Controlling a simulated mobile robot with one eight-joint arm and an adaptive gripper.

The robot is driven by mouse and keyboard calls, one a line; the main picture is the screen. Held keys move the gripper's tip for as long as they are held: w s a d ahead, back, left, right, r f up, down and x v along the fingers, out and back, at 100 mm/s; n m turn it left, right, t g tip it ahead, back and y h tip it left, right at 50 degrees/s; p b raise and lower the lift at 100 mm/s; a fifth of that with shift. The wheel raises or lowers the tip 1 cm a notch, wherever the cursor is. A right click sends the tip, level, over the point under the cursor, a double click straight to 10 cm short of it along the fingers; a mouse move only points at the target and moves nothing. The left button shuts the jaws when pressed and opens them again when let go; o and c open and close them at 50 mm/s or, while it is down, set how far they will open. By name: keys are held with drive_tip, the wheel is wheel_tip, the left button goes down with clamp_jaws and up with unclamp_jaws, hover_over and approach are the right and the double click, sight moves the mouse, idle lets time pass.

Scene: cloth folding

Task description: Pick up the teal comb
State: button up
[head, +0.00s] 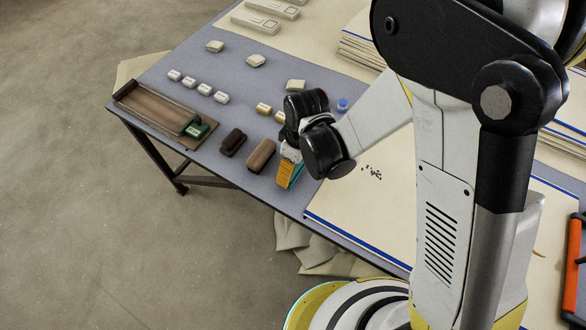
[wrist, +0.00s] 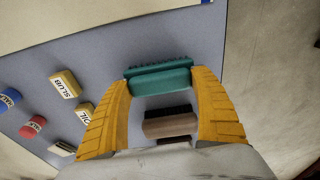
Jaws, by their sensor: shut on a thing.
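The teal comb (wrist: 160,80) shows in the wrist view between the tips of my gripper (wrist: 160,86), which has yellow ribbed fingers. The fingers are shut on the comb, one at each end of it. In the head view my gripper (head: 287,174) is low at the table's front edge, to the right of the brown brushes. A strip of teal shows beside the fingers there; most of the comb is hidden. I cannot tell whether the comb touches the table.
A wooden brush (wrist: 170,124) lies close by, with a dark brush (head: 233,142) to its left in the head view. A wooden tray (head: 150,104) lies at the table's left. Small labelled blocks (head: 264,108) sit behind. Cloth with blue edging (head: 340,205) covers the right.

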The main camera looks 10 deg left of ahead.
drive_tip(key=shift+r+p, duration=0.3)
drive_tip(key=shift+r, duration=0.2)
drive_tip(key=r, duration=0.1)
drive_tip(key=r+p, duration=0.2)
drive_tip(key=r, duration=0.1)
drive_tip(key=shift+d, duration=0.25)
drive_tip(key=d+r+p, duration=0.1)
drive_tip(key=d+r, duration=0.1)
drive_tip(key=d, duration=0.1)
drive_tip(key=s+d+r+p, duration=0.1)
drive_tip(key=d+r, duration=0.1)
drive_tip(key=d, duration=0.2)
drive_tip(key=s+d+r+p, duration=0.1)
drive_tip(key=d+r, duration=0.1)
drive_tip(key=d, duration=0.2)
drive_tip(key=shift+s+p, duration=0.15)
drive_tip(key=shift+p, duration=0.25)
drive_tip(key=shift+o, duration=0.9)
drive_tip(key=shift+c, duration=0.2)
